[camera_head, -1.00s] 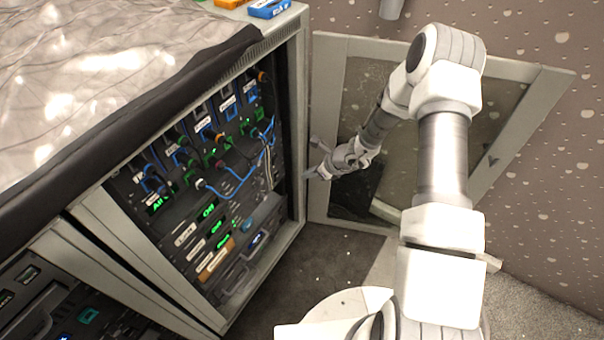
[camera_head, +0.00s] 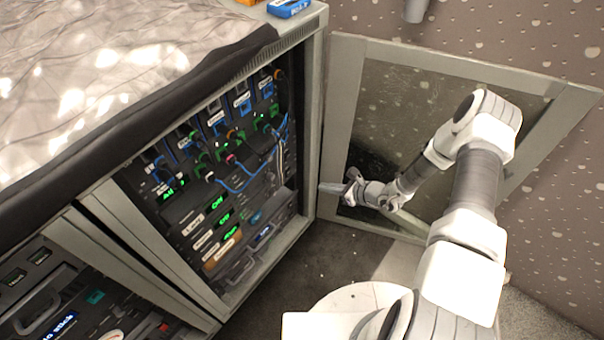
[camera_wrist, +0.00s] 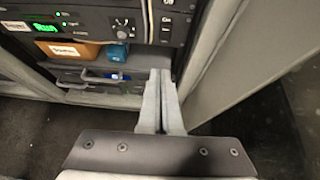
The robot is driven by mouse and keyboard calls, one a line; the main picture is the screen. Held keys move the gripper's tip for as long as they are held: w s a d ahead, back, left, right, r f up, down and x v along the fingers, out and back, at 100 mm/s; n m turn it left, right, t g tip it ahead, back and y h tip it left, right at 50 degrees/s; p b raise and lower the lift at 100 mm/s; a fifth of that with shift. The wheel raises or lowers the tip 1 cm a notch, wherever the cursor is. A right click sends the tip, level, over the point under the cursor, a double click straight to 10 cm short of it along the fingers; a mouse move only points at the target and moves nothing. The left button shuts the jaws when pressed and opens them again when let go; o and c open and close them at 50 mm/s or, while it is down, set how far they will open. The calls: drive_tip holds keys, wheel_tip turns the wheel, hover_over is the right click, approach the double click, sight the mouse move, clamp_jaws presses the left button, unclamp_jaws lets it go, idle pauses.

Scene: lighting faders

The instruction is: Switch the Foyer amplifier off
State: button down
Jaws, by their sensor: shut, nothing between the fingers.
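The amplifiers are dark rack units in the lower part of the open cabinet, with green lit displays (camera_head: 223,218) and small white labels (camera_head: 203,240). I cannot read which label says Foyer. In the wrist view, the lowest dark unit (camera_wrist: 90,22) shows a green display, knobs and a switch area with small white markings at its right end. My gripper (camera_head: 325,188) is shut and empty, by the cabinet's right front edge. In the wrist view its fingertips (camera_wrist: 160,76) lie in front of and below that unit's right end, seemingly apart from it.
The cabinet's glass door (camera_head: 385,130) stands open behind my arm. Blue cables (camera_head: 240,185) hang across the upper panels. An orange box (camera_wrist: 68,50) and a blue item (camera_wrist: 117,53) sit below the lowest unit, above a drawer with a handle (camera_wrist: 92,77). Floor in front is clear.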

drive_tip(key=shift+s+d+f+t+y, duration=0.3)
drive_tip(key=shift+d+f+t+y, duration=0.15)
drive_tip(key=shift+t, duration=0.25)
drive_tip(key=b, duration=0.4)
approach(290, 175)
drive_tip(key=x, duration=0.6)
drive_tip(key=shift+w+a+f, duration=0.15)
drive_tip(key=shift+a+f, duration=0.05)
drive_tip(key=shift+w+a, duration=0.1)
drive_tip(key=shift+a, duration=0.05)
drive_tip(key=shift+r, duration=0.1)
